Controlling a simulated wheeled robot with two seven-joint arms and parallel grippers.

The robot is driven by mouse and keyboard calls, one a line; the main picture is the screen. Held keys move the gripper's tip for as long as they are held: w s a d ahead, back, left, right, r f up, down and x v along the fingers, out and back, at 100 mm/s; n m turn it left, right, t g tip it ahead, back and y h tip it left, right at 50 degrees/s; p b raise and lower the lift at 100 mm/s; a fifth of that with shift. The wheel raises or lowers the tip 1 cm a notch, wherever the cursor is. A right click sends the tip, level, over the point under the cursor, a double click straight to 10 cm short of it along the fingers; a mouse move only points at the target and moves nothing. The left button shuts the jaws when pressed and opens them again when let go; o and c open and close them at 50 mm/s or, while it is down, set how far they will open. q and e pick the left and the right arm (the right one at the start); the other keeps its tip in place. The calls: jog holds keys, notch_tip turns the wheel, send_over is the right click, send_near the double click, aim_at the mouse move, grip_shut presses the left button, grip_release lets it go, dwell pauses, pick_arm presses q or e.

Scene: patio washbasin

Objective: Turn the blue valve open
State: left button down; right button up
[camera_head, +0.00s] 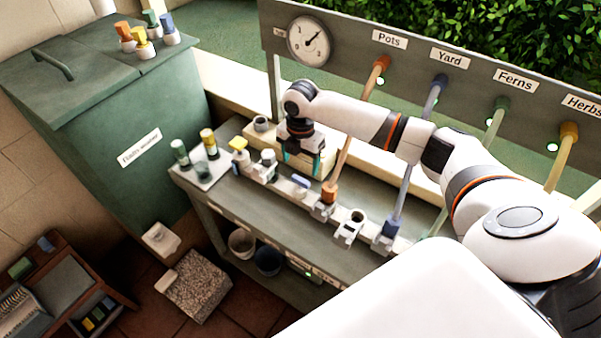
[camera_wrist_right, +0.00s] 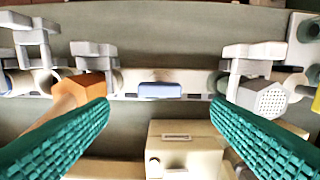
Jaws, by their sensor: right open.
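The blue valve (camera_head: 302,181) is a small blue handle on the row of grey fittings along the bench. In the right wrist view the blue handle (camera_wrist_right: 160,90) lies crosswise, centred in the gap between my fingertips. My right gripper (camera_head: 301,163) is open and empty, with teal ribbed fingers pointing down just behind the blue valve. In the right wrist view its fingers (camera_wrist_right: 160,106) are wide apart on either side of the handle. I cannot tell the exact height gap; no contact shows. My left gripper is not in view.
A cream box (camera_wrist_right: 185,150) sits close behind. The back panel (camera_head: 350,52) carries a gauge and coloured hoses. A green bin (camera_head: 110,110) stands left.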

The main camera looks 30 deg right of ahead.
notch_tip(320, 180, up, 5)
jog(key=shift+r+b, duration=0.15)
jog(key=shift+b, duration=0.25)
